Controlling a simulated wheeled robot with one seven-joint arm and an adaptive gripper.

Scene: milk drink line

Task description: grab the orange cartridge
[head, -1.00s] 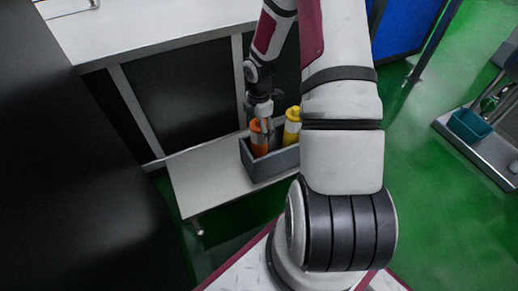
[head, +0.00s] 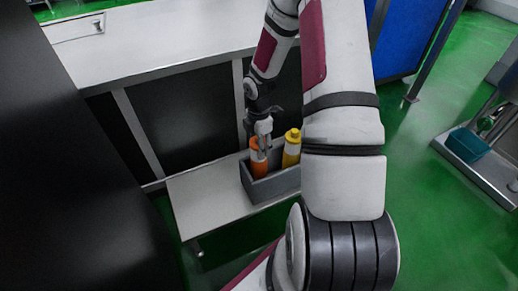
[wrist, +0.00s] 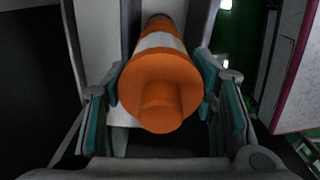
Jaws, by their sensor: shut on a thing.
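The orange cartridge (head: 259,167) stands in the left part of a grey bin in the head view. In the wrist view the orange cartridge (wrist: 162,88) shows its round top and a white band, between the two teal finger pads. My gripper (head: 260,143) points down over its top and is shut on it. The wrist view shows my gripper (wrist: 160,95) with a pad on each side of the cartridge. My arm hides part of the bin's right side. The cartridge's lower end is hidden by the bin wall in the head view.
A yellow cartridge (head: 292,147) with a white band stands right of the orange one in the grey bin (head: 270,189). The bin sits on a low white shelf (head: 208,205) with bare room to the left. A white counter (head: 150,45) rises behind.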

